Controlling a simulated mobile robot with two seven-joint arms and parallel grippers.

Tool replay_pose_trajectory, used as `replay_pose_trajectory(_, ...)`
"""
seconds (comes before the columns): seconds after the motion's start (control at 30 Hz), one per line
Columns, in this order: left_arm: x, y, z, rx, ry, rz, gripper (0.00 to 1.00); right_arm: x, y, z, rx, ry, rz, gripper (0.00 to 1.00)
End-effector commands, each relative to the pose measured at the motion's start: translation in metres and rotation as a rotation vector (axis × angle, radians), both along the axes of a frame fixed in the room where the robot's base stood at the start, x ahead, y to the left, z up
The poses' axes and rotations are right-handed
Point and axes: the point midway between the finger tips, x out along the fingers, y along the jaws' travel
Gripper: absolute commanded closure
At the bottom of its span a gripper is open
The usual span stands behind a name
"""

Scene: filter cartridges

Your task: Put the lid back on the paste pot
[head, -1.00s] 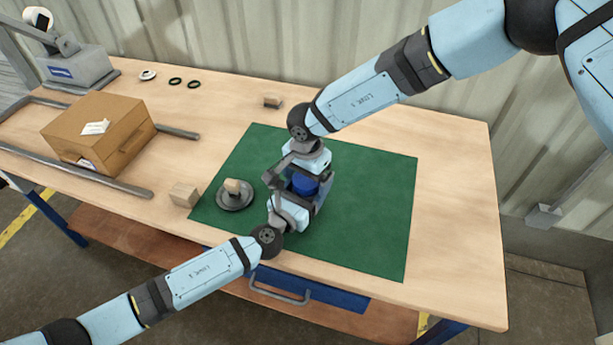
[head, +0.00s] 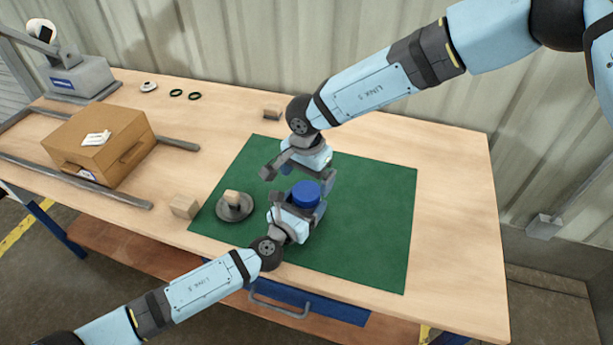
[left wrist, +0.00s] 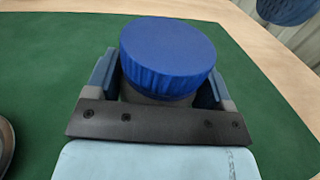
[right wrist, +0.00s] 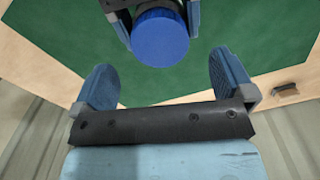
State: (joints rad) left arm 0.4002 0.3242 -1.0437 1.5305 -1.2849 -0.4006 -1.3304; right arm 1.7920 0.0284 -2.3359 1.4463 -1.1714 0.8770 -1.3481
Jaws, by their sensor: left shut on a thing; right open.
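The blue ribbed lid (head: 306,193) sits on top of the paste pot over the green mat (head: 370,230). In the left wrist view the lid (left wrist: 168,50) covers the dark pot (left wrist: 155,98); whether it is fully screwed down I cannot tell. My left gripper (head: 300,207) is shut around the pot's body, below the lid. My right gripper (head: 297,176) is open and empty, just behind the lid and apart from it. In the right wrist view the lid (right wrist: 160,38) lies beyond the open fingers. Most of the pot's body is hidden.
A dark round dish (head: 233,212) with a wooden piece on it sits at the mat's left. A wooden block (head: 184,206) and a cardboard box (head: 100,140) stand farther left. A small block (head: 271,113) lies behind the mat. The mat's right side is clear.

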Motion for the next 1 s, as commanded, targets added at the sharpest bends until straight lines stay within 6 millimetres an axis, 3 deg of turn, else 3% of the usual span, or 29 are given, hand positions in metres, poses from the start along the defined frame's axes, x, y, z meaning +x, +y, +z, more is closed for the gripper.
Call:
replay_pose_trajectory(0.27, 0.000, 0.000, 0.000, 0.000, 0.000, 0.001, 0.91, 0.000, 0.000, 0.008, 0.000, 0.000, 0.000, 0.00)
replay_pose_trajectory(0.7, 0.000, 0.000, 0.000, 0.000, 0.000, 0.001, 0.91, 0.000, 0.000, 0.094, 0.002, -0.001, 0.000, 0.00)
replay_pose_trajectory(1.0, 0.000, 0.000, 0.000, 0.000, 0.000, 0.000, 0.91, 0.000, 0.000, 0.120, 0.000, 0.000, 0.000, 0.00)
